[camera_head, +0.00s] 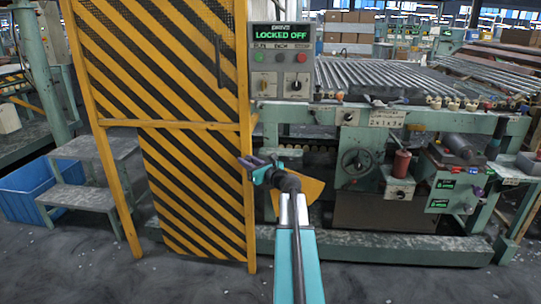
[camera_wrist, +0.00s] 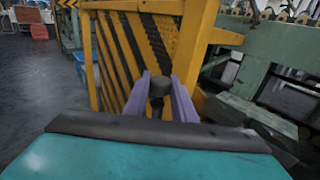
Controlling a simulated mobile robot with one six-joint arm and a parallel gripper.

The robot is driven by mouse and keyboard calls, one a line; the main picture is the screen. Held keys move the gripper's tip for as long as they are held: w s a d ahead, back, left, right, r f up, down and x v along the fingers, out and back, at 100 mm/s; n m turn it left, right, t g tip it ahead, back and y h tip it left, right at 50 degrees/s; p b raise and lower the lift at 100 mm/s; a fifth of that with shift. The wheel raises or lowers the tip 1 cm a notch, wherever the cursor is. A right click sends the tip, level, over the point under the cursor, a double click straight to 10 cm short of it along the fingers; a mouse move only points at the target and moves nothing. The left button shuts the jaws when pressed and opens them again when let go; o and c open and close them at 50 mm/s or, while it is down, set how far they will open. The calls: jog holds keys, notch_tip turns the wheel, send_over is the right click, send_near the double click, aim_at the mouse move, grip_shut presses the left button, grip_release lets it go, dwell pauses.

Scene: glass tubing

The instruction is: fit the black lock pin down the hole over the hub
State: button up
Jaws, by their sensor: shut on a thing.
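My gripper (camera_head: 252,163) is in front of the striped guard door, with its purple fingers pointing left. In the wrist view my gripper (camera_wrist: 160,96) is shut on the black lock pin (camera_wrist: 159,87), whose round dark head shows between the two fingers. The pin is too small to make out clearly in the head view. I cannot identify the hub or its hole in either view. A handwheel (camera_head: 357,162) sits on the green machine, to the right of my gripper.
The yellow-and-black striped door (camera_head: 190,85) stands close behind my gripper. A panel (camera_head: 282,62) reads "LOCKED OFF". The roller bed (camera_head: 400,78) of the machine is at right. Grey steps (camera_head: 80,197) and a blue bin (camera_head: 30,190) are at left. The front floor is clear.

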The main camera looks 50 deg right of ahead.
jog(key=a+f+n+g+y, duration=0.15)
jog(key=a+n+y, duration=0.4)
jog(key=a, duration=1.45)
jog(key=a+f+n+g+y, duration=0.2)
jog(key=a+y, duration=0.6)
jog(key=a, duration=1.2)
jog(key=s+a+n+g+y, duration=0.1)
jog(key=s+a+n, duration=0.1)
jog(key=a, duration=0.4)
jog(key=s+a+n+g+y, duration=0.2)
jog(key=a+n, duration=0.1)
jog(key=a, duration=0.3)
jog(key=shift+s+a+r, duration=0.15)
jog(key=shift+s+r, duration=0.1)
jog(key=shift+s, duration=0.05)
jog(key=shift+g+y, duration=0.25)
